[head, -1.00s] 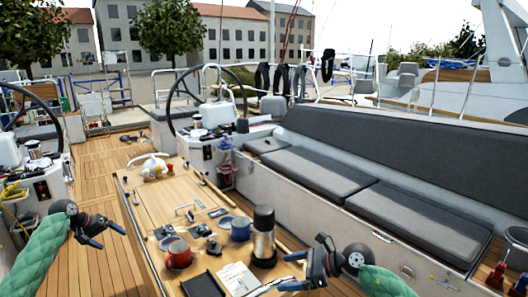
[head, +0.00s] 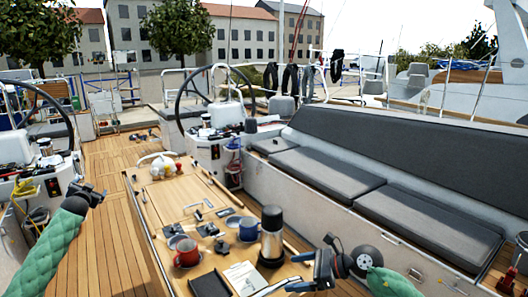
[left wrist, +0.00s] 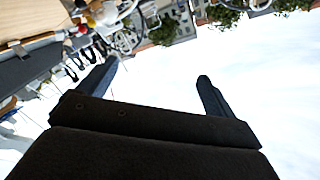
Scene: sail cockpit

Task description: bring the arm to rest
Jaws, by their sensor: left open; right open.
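My left gripper (head: 98,192) is raised over the teak deck at the left in the head view, left of the cockpit table. It is small there and seen from the side. In the left wrist view its two fingers (left wrist: 155,82) stand wide apart with only sky between them. My right gripper (head: 306,262) is open and empty at the right front edge of the table, right of a white leaflet (head: 243,278) and near a black-topped flask (head: 271,236). Whether it touches the table cannot be told.
The wooden table (head: 165,205) holds a red mug (head: 187,252), a blue mug (head: 248,230) and a black tray (head: 210,285). A cushioned bench (head: 325,175) runs along the right. A steering wheel and pedestal (head: 48,180) stand at the left. Bare deck (head: 100,240) lies left of the table.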

